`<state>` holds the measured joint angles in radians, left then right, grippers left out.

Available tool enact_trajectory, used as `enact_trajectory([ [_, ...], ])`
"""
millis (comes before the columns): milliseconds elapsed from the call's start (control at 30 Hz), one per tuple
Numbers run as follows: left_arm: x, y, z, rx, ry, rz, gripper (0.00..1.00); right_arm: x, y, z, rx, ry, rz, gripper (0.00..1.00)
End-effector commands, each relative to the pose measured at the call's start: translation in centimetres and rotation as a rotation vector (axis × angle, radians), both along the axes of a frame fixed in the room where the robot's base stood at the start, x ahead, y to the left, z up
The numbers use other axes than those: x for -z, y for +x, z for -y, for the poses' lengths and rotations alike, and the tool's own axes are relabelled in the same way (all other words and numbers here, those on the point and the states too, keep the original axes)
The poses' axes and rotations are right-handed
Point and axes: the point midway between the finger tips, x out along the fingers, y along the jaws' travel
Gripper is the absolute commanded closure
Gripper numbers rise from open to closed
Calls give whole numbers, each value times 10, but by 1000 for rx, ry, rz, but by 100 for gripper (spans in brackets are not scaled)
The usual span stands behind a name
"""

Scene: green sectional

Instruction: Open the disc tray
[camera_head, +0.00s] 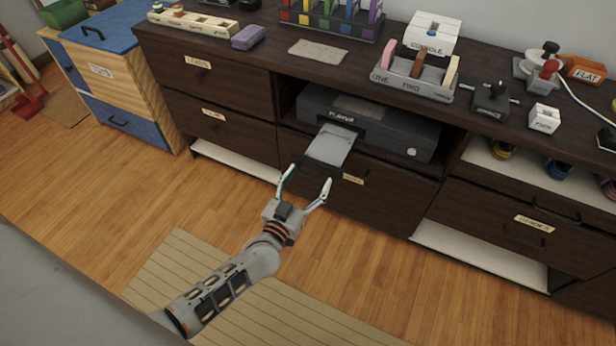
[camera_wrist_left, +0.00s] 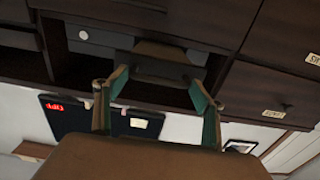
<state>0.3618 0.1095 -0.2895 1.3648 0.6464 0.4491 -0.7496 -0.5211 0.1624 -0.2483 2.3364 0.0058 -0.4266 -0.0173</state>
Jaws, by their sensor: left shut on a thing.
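The player (camera_head: 370,122) is a dark box in the open bay of the dark wooden cabinet. Its pale grey disc tray (camera_head: 331,146) sticks out from its front, tilted in the picture. My left gripper (camera_head: 309,182) is at the tray's front end, with its two fingers set wide, one toward each side; it is shut on the tray. In the left wrist view the tray (camera_wrist_left: 155,66) looks dark and spans the gap between the fingertips (camera_wrist_left: 160,80). The exact finger contact is hard to see. My right gripper is not in view.
Closed drawers (camera_head: 360,190) lie below the player bay. A blue-topped wooden chest (camera_head: 120,85) stands at left.

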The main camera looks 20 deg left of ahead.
Motion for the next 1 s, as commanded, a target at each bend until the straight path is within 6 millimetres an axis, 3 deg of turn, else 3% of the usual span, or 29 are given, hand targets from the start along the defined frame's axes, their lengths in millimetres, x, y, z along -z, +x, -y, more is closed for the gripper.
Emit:
enact_trajectory([
  [333, 1, -1, 5, 7, 1, -2, 70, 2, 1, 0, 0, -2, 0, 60],
  [367, 1, -1, 5, 7, 0, -3, 29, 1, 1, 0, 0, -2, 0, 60],
  [400, 1, -1, 5, 7, 1, -3, 24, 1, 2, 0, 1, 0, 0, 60],
  [833, 0, -1, 2, 2, 0, -1, 24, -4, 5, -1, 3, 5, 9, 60],
  [1000, -13, -1, 3, 2, -3, 1, 24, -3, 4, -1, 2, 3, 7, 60],
])
